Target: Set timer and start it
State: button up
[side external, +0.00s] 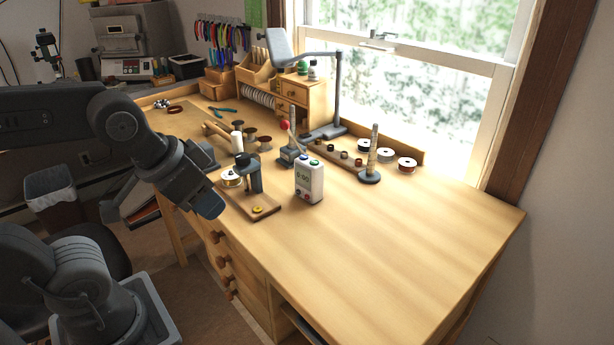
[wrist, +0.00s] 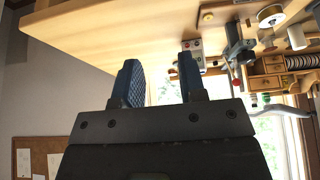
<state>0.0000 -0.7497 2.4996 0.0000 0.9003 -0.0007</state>
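The timer (side external: 309,180) is a small white upright box on the bench top. Its greenish display appears to read 0:00. A blue and a green button sit on top, and reddish buttons low on its front. The wrist view is upside down; there the timer (wrist: 194,46) shows partly, just beyond the right finger. My gripper (wrist: 160,72) is open, its two dark fingers wide apart with nothing between them.
A dark stand on a wooden base (side external: 263,209) stands left of the timer, on my arm's side. Behind are a small lever device (side external: 287,157), a post with a round foot (side external: 370,177), spools (side external: 407,165) and a lamp (side external: 336,100). The bench right of the timer is clear.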

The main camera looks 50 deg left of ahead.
jog(key=shift+w+r, duration=0.15)
jog(key=shift+r, duration=0.05)
jog(key=shift+c, duration=0.8)
jog(key=w+r+n, duration=0.1)
jog(key=w, duration=0.1)
jog(key=w+a+r+n+g, duration=0.1)
jog(key=w+r+n, duration=0.2)
jog(key=w+r, duration=0.1)
jog(key=shift+w+a+r, duration=0.15)
jog(key=shift+w+r, duration=0.05)
jog(key=shift+r, duration=0.05)
grip_shut()
jog(key=w+a+r+n+g, duration=0.2)
jog(key=w+a+n, duration=0.1)
jog(key=w+n, duration=0.4)
jog(key=w+a+r+n+g, duration=0.1)
jog(key=w+a+n, duration=0.3)
jog(key=w, duration=0.9)
jog(key=shift+a+r+n+g, duration=0.35)
jog(key=shift+n+g, duration=0.45)
jog(key=shift+n, duration=0.7)
jog(key=shift+w+d, duration=0.1)
